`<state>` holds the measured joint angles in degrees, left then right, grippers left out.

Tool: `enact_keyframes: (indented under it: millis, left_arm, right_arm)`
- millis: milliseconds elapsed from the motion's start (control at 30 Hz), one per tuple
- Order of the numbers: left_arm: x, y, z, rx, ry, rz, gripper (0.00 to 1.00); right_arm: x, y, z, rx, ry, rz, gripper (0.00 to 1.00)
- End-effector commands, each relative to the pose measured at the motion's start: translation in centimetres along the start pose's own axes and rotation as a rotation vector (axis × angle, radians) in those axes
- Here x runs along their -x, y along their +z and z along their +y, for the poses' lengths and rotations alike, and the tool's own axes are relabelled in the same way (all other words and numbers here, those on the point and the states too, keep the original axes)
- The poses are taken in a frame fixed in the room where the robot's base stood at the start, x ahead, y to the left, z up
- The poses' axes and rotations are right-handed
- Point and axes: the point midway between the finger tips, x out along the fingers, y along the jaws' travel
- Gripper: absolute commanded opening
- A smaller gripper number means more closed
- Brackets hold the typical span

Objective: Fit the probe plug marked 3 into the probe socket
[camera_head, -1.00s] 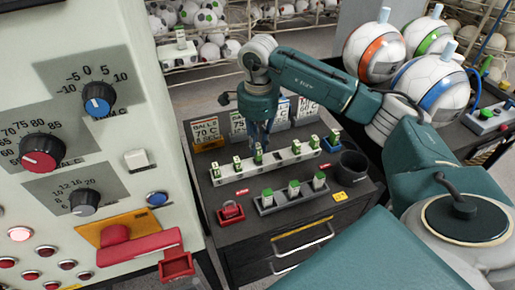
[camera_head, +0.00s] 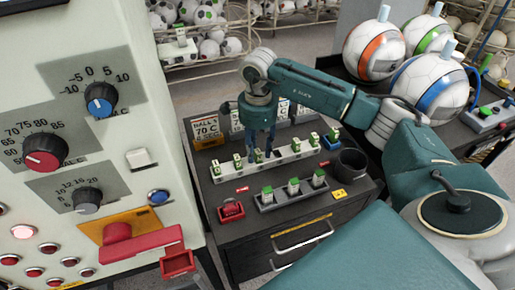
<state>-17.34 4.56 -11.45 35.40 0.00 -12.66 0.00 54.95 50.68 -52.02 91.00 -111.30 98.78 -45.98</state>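A white rack (camera_head: 284,159) on the dark cabinet top holds a row of small green-and-white plugs, among them one plug (camera_head: 259,156) below my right gripper. A grey rack (camera_head: 281,202) in front holds three similar plugs, including a middle one (camera_head: 293,187). Their numbers are too small to read, so I cannot tell which is plug 3. I cannot tell for sure which part is the probe socket. My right gripper (camera_head: 261,150) points down over the white rack, its two fingers apart around the plug there; contact is unclear. My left gripper is out of view.
A red block (camera_head: 231,210) and a dark cup (camera_head: 351,164) stand on the cabinet top. Label cards (camera_head: 206,130) stand behind the white rack. The large control panel (camera_head: 125,125) closes off the left. Three big balls (camera_head: 430,85) stand at the right.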

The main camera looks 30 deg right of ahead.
Motion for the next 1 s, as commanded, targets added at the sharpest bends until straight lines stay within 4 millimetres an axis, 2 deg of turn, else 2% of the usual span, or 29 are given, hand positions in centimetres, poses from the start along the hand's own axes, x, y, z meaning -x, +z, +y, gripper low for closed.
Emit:
enact_keyframes:
  millis: [67, 167, 433, 633, 800, 1000]
  left_arm:
    - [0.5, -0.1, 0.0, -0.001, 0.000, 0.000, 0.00]
    - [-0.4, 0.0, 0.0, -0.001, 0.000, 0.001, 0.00]
    - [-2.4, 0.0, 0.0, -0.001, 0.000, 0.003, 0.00]
    - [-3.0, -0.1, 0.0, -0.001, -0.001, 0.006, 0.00]
    - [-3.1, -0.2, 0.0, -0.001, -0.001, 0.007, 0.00]
    - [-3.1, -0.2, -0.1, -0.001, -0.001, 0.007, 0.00]
  right_arm:
    - [0.5, 0.0, 0.0, 0.000, 0.000, 0.000, 0.36]
    - [1.4, 0.0, -0.2, 0.000, -0.005, -0.002, 0.36]
    - [7.0, 0.1, -0.2, 0.000, -0.006, -0.002, 0.36]
    - [10.7, 0.0, -0.1, -0.001, -0.004, -0.001, 0.36]
    - [12.1, 0.0, -0.1, -0.001, -0.001, -0.001, 0.36]
    - [12.3, 0.0, 0.0, -0.001, 0.000, 0.000, 0.36]
